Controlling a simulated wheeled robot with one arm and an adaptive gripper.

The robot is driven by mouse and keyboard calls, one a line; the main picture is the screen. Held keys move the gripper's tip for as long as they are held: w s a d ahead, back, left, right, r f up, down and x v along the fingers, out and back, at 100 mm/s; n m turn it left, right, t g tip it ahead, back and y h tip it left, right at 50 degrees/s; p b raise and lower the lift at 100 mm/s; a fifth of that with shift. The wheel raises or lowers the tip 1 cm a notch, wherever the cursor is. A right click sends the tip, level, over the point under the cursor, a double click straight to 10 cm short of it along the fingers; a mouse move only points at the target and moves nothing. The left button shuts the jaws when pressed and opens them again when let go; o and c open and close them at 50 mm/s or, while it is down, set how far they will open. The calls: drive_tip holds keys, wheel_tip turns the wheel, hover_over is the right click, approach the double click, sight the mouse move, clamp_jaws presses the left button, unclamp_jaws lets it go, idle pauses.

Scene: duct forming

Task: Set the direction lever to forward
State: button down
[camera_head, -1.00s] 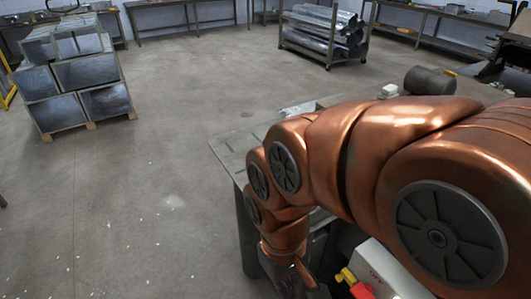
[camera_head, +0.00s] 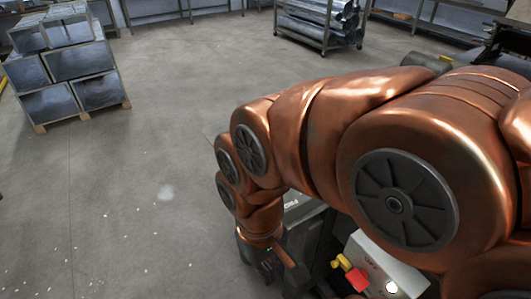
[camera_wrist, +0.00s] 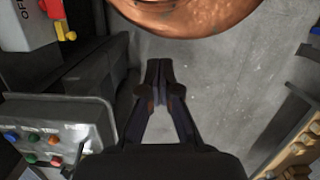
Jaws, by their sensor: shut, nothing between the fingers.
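My gripper (camera_wrist: 160,78) is shut and empty, its fingertips together in the middle of the wrist view. In the head view its dark body shows below the copper arm, but the fingertips cannot be made out. A grey control panel (camera_wrist: 55,118) with coloured buttons lies to the lower left of my gripper in the wrist view. A small dark lever (camera_wrist: 77,156) stands at its lower right part; I cannot tell for sure that it is the direction lever, nor its setting. My gripper is apart from the panel.
A pale box marked OFF with a red and yellow switch (camera_wrist: 58,18) is at the upper left of the wrist view; the box (camera_head: 385,268) also shows in the head view. A dark frame with yellowish blocks (camera_wrist: 300,150) is at lower right. Stacked metal ducts (camera_head: 65,65) stand across open floor.

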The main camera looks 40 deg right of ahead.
drive_tip(key=shift+w+r, duration=0.1)
drive_tip(key=w+d+r+m+y+p, duration=0.15)
drive_tip(key=w+d+r, duration=0.3)
drive_tip(key=w, duration=0.45)
drive_tip(key=w+d+r+m+h+p, duration=0.1)
drive_tip(key=w+d+r+m+p, duration=0.15)
drive_tip(key=w+r, duration=0.55)
drive_tip(key=w+d+f+m+y+p, duration=0.1)
drive_tip(key=w+d+m, duration=0.2)
drive_tip(key=d, duration=0.6)
drive_tip(key=w+d+m+g+p, duration=0.1)
drive_tip(key=w+d+m, duration=0.1)
drive_tip(key=w+d, duration=0.6)
drive_tip(key=shift+d+f+m+g+y, duration=0.3)
drive_tip(key=shift+d+f+m+y, duration=0.1)
drive_tip(key=shift+d, duration=0.1)
